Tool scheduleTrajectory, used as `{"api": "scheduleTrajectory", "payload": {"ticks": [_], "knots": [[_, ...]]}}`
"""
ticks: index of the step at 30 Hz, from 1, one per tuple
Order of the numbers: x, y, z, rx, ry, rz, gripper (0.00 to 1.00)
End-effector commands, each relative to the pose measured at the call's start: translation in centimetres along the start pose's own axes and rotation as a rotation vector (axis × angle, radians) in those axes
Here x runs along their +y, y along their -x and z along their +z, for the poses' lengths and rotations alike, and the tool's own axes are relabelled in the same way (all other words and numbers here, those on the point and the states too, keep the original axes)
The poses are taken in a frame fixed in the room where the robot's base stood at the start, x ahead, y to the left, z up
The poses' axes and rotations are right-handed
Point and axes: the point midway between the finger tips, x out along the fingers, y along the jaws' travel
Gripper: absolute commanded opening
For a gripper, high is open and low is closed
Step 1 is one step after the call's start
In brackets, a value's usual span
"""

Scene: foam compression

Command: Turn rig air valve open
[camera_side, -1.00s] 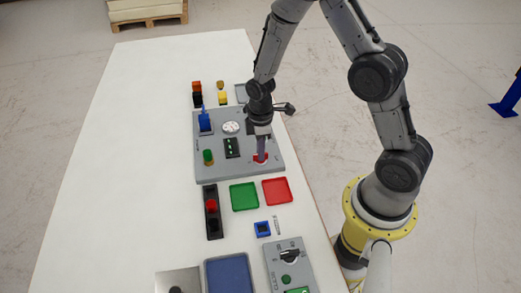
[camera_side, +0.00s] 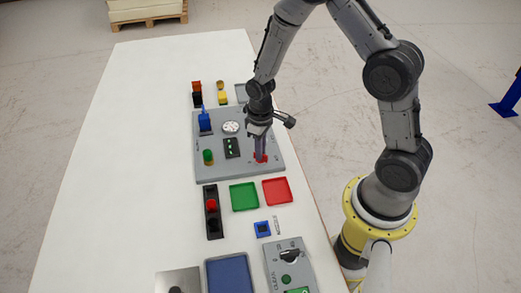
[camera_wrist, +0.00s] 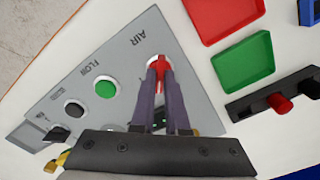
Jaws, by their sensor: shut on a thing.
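The red air valve handle (camera_side: 261,159) sits on a white round base at the near right corner of the grey rig panel (camera_side: 222,171). In the wrist view the red handle (camera_wrist: 157,64) shows between my fingertips, beside the printed word AIR. My gripper (camera_side: 260,155) points down at the panel and is shut on the handle; it also shows in the wrist view (camera_wrist: 158,75). The fingers hide part of the handle, so its exact angle is hard to tell.
On the panel are a green button (camera_side: 208,157), a white dial (camera_side: 231,127), a dark block (camera_side: 232,148) and a blue part (camera_side: 205,122). A green tray (camera_side: 244,196), a red tray (camera_side: 277,190) and a black box with a red knob (camera_side: 211,206) lie nearby. The table's left side is clear.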

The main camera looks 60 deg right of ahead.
Motion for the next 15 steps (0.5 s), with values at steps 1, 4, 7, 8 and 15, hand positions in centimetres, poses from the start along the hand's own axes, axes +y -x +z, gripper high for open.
{"api": "scheduleTrajectory", "payload": {"ticks": [1,4,7,8,15], "knots": [[-0.01,0.09,0.01,-0.001,-0.046,0.0,0.0],[-0.01,0.11,0.02,0.0,-0.141,0.0,0.0],[0.0,0.11,-0.02,0.0,-0.236,0.0,0.0],[-0.01,0.11,0.0,0.0,-0.264,0.0,0.0],[0.0,0.13,-0.02,0.001,-0.49,0.0,0.0]]}}
